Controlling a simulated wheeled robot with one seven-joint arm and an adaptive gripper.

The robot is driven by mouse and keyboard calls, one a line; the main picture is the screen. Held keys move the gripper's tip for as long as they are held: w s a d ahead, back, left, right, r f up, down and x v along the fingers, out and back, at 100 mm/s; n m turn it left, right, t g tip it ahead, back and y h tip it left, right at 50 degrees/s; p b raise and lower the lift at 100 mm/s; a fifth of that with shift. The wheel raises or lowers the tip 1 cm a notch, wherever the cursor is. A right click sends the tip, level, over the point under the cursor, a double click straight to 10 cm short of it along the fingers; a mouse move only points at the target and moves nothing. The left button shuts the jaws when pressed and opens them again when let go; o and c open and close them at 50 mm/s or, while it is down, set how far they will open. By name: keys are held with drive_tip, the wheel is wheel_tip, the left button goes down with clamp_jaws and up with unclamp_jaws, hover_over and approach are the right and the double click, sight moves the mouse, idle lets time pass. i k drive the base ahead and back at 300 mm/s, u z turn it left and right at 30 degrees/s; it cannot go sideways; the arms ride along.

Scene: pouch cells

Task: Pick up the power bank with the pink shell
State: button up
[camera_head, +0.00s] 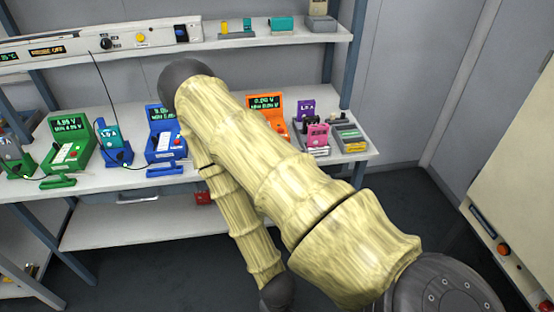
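A pink block-like item (317,136), which looks like the pink-shelled power bank, stands on the right part of the middle shelf. It is small in the picture, and its label is too small to read. My arm reaches up across the middle of the view and bends back down, ending at a dark joint at the bottom edge. My gripper is not in view. The pink item shows just right of my arm and is not covered by it.
On the middle shelf (105,178) stand a green device (70,141), a blue device (164,137), an orange device (266,108), a purple item (306,110) and a grey box (349,137). An upper shelf (262,38) hangs above. Bare floor (415,205) lies right of the shelving.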

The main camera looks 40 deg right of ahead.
sight(317, 132)
drive_tip(key=z, duration=1.65)
